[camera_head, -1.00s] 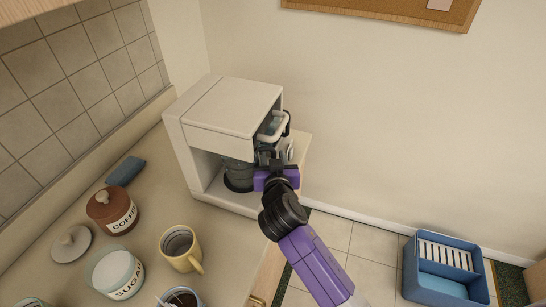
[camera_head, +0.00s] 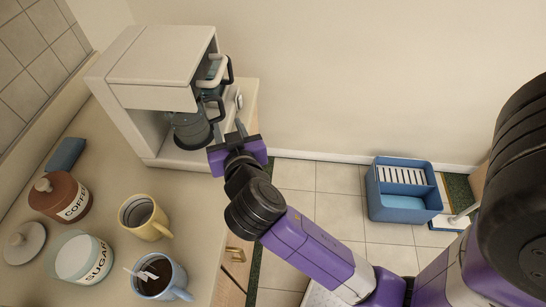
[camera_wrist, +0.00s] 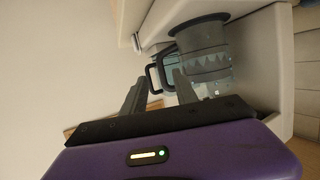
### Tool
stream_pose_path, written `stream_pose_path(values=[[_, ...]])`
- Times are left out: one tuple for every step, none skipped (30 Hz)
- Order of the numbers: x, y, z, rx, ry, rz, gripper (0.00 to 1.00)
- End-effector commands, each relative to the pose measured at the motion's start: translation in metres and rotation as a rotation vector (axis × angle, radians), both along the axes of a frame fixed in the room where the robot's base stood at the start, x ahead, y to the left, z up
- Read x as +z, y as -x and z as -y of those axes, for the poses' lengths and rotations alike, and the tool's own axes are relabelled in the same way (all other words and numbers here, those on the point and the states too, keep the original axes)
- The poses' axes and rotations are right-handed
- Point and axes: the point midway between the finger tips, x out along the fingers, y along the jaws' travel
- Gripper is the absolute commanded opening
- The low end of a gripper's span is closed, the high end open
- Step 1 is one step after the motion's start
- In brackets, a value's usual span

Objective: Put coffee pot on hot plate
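The coffee pot (camera_head: 188,127) is grey and see-through with a dark handle. It stands upright in the lower bay of the white coffee machine (camera_head: 160,52), low over the machine's base. A hot plate under it is hidden, so I cannot tell exact seating. My gripper (camera_head: 228,130) is just right of and in front of the pot, by the handle. In the wrist view the two fingers (camera_wrist: 158,92) are apart with nothing gripped between them. The pot (camera_wrist: 204,58) and its dark handle show beyond the fingertips.
Left on the counter are a yellow mug (camera_head: 144,216), a blue mug (camera_head: 160,278), a sugar jar (camera_head: 80,258) and a coffee jar (camera_head: 60,196). A blue bin (camera_head: 403,190) stands on the floor.

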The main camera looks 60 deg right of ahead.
Motion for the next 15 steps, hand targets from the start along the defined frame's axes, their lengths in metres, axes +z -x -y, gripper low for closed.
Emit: stream_pose_path(values=[[-0.001, 0.000, -0.001, 0.003, 0.000, -0.001, 0.35], [-0.002, 0.001, -0.002, 0.010, -0.001, -0.005, 0.35], [-0.006, 0.002, -0.005, 0.025, -0.001, -0.012, 0.35], [-0.010, 0.005, -0.008, 0.042, -0.001, -0.021, 0.35], [-0.015, 0.007, -0.013, 0.066, 0.000, -0.031, 0.35], [-0.023, 0.011, -0.021, 0.105, -0.001, -0.046, 0.35], [-0.030, 0.016, -0.028, 0.140, -0.001, -0.060, 0.35], [-0.037, 0.021, -0.036, 0.178, -0.001, -0.072, 0.35], [-0.047, 0.029, -0.047, 0.233, -0.002, -0.089, 0.35], [-0.054, 0.036, -0.056, 0.276, -0.003, -0.100, 0.35], [-0.061, 0.044, -0.065, 0.320, -0.003, -0.110, 0.35], [-0.067, 0.055, -0.077, 0.376, -0.006, -0.118, 0.35], [-0.072, 0.063, -0.086, 0.417, -0.007, -0.123, 0.35], [-0.076, 0.072, -0.094, 0.454, -0.008, -0.126, 0.35], [-0.079, 0.084, -0.104, 0.502, -0.011, -0.128, 0.35]])
